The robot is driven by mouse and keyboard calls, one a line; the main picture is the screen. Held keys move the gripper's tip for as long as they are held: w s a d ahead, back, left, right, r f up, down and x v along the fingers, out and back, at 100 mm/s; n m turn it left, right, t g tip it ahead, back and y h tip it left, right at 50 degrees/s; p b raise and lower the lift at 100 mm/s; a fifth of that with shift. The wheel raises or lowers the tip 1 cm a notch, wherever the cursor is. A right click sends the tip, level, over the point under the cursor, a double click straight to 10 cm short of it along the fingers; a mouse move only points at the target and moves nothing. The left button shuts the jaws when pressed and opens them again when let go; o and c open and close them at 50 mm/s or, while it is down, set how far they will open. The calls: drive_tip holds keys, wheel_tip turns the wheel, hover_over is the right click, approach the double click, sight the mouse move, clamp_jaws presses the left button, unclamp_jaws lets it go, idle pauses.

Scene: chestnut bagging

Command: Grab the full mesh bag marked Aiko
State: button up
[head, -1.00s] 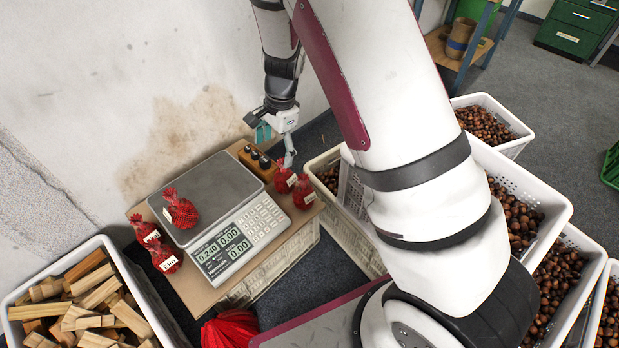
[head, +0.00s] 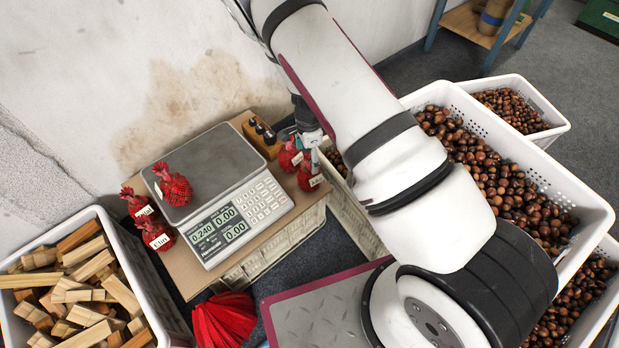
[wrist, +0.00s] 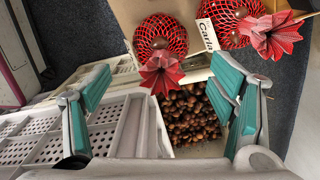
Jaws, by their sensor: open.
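Several red mesh bags stand around the scale (head: 222,160). One bag (head: 173,187) rests on its pan. A bag (head: 137,205) and another labelled Elin (head: 158,236) stand left of it. A rear bag (head: 290,156) and a front bag (head: 307,177) stand on its right. I cannot read Aiko on any label. My gripper (head: 311,136) is by the two right-hand bags, partly hidden by my arm. In the wrist view my gripper (wrist: 163,82) is open and empty. A bag with no readable label (wrist: 161,36) lies beyond its fingers, beside a bag labelled Carla (wrist: 231,22).
The cardboard-topped stand (head: 296,222) carries the scale and a wooden block with dark knobs (head: 260,131). White crates of chestnuts (head: 585,215) fill the right. A crate of wood pieces (head: 22,322) is at left. Red netting (head: 224,320) lies in front.

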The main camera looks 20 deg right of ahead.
sight(309, 168)
drive_tip(key=shift+d+f+b, duration=0.1)
drive_tip(key=shift+f+b, duration=0.85)
drive_tip(key=shift+f, duration=2)
drive_tip(key=shift+c, duration=0.4)
clamp_jaws()
